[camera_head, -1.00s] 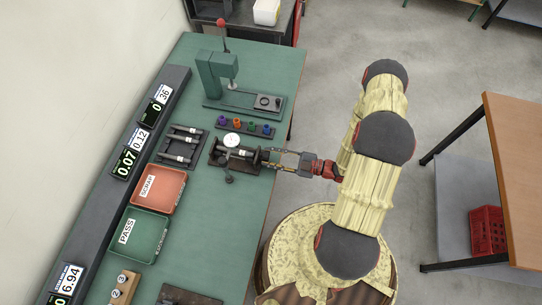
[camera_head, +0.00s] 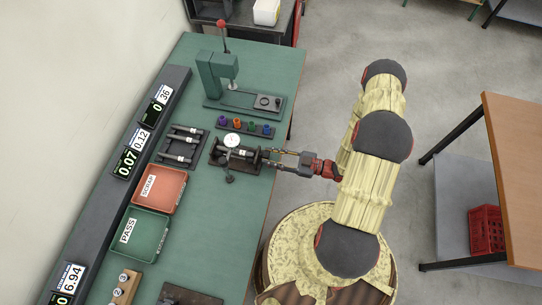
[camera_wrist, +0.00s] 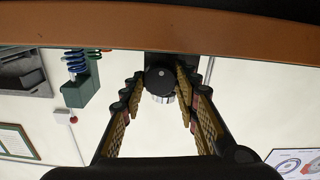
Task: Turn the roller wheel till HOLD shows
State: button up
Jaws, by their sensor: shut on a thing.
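The roller wheel (camera_head: 257,156) is a small dark disc at the right end of the test fixture (camera_head: 218,158). The fixture carries a white round dial (camera_head: 231,139) and a shaft with a white label. My gripper (camera_head: 269,157) reaches in from the right, with its fingers at the wheel. In the wrist view the wheel's dark round end (camera_wrist: 158,79), with a small pale mark, sits between the fingertips (camera_wrist: 159,84). The gripper is shut on it. The display (camera_head: 126,162) beside the fixture reads 0.07, under a label 0.12. I see no HOLD text.
A red SCRAP tray (camera_head: 181,181) and a green PASS tray (camera_head: 160,240) lie to the lower left. A rack with spare shafts (camera_head: 197,143) stands left of the fixture. Several coloured pieces (camera_head: 250,126) and a green press (camera_head: 208,72) stand behind it.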

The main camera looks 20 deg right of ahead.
jog(key=shift+f+m, duration=0.15)
jog(key=shift+m, duration=0.25)
dwell(0.4)
jog(key=o, duration=1.1)
jog(key=shift+o, duration=0.2)
jog(key=v, duration=1.2)
